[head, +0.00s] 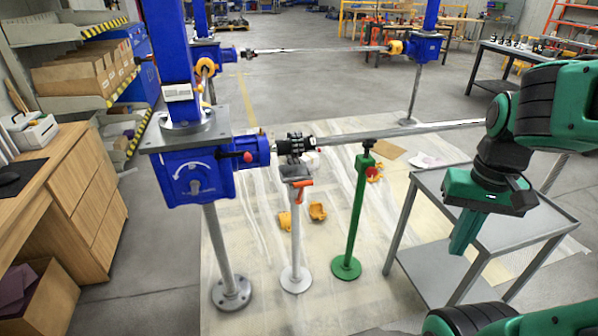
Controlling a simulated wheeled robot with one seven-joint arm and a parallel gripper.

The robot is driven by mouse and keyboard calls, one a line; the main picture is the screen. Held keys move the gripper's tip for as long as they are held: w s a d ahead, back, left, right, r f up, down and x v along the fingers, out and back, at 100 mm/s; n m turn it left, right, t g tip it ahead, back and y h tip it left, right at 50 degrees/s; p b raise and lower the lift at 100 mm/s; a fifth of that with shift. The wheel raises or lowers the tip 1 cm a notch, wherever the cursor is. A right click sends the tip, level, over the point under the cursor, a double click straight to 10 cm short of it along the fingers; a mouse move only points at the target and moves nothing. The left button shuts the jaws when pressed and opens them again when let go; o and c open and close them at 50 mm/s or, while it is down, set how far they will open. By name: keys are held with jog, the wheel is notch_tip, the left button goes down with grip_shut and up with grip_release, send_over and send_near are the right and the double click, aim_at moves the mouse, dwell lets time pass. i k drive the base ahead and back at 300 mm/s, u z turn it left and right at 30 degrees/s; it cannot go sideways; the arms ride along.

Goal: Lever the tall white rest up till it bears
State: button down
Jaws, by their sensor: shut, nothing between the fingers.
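The tall white rest (295,236) stands upright on a round white base, at the centre of the head view. Its grey head (294,173) is just below the black coupling (296,145) on the shaft; I cannot tell whether they touch. An orange-red lever (302,185) sits at the rest's head, on its right side. My gripper (461,246) is shut and empty, pointing down above the grey metal table, well right of the white rest and apart from it.
A green rest (355,215) with a red knob stands between the white rest and the metal table (425,262). The blue screw jack (195,175) is on the left. The long shaft (400,131) crosses behind my arm. Yellow-orange pieces (317,211) lie on the floor sheet.

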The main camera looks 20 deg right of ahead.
aim_at(301, 184)
jog(key=i, duration=0.95)
